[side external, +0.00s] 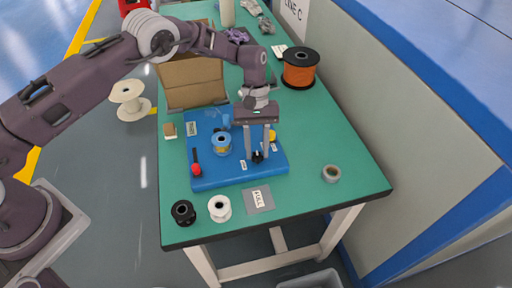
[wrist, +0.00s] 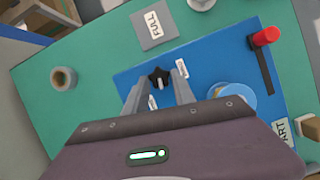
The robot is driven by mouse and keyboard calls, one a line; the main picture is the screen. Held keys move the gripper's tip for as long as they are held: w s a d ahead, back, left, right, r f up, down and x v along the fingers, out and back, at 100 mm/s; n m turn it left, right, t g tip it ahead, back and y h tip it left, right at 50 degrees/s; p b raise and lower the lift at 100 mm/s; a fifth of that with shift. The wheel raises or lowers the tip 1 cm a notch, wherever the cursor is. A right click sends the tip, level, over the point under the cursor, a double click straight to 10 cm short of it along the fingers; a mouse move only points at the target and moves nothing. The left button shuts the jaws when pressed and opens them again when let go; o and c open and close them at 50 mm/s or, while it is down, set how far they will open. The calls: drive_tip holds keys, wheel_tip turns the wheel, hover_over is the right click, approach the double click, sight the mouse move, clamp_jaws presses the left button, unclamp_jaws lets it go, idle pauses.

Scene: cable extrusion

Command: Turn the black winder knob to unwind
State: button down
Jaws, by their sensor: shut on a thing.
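The black winder knob (side external: 258,157) stands near the front edge of the blue base plate (side external: 225,181). My gripper (side external: 258,153) reaches down from above with its fingers on either side of the knob, shut on it. In the wrist view the star-shaped black knob (wrist: 158,76) shows between the fingertips of my gripper (wrist: 160,80). A spool with a blue flange (side external: 222,144) stands on the plate left of my gripper; its blue flange (wrist: 234,97) is partly hidden by my gripper body in the wrist view.
A red-handled lever (side external: 196,169) stands at the plate's left, and a yellow part (side external: 272,135) is right of my fingers. Black (side external: 183,212) and white (side external: 220,208) spools and a FULL card (side external: 259,199) lie in front. A tape roll (side external: 331,173) lies right; the green table around it is clear.

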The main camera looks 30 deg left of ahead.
drive_tip(key=shift+d+m+g+y, duration=0.15)
drive_tip(key=shift+m+g+y, duration=0.4)
drive_tip(key=shift+m, duration=1.35)
drive_tip(key=shift+f, duration=0.1)
drive_tip(key=c, duration=1.1)
unclamp_jaws()
drive_tip(key=shift+w+r+t+y, duration=0.15)
drive_tip(key=shift+r+t+y, duration=0.1)
drive_tip(key=shift+r, duration=0.05)
drive_tip(key=s+d+r+v, duration=0.1)
drive_tip(key=s+v, duration=0.1)
drive_tip(key=v, duration=0.9)
drive_tip(key=shift+s+a, duration=0.15)
drive_tip(key=shift+a, duration=0.1)
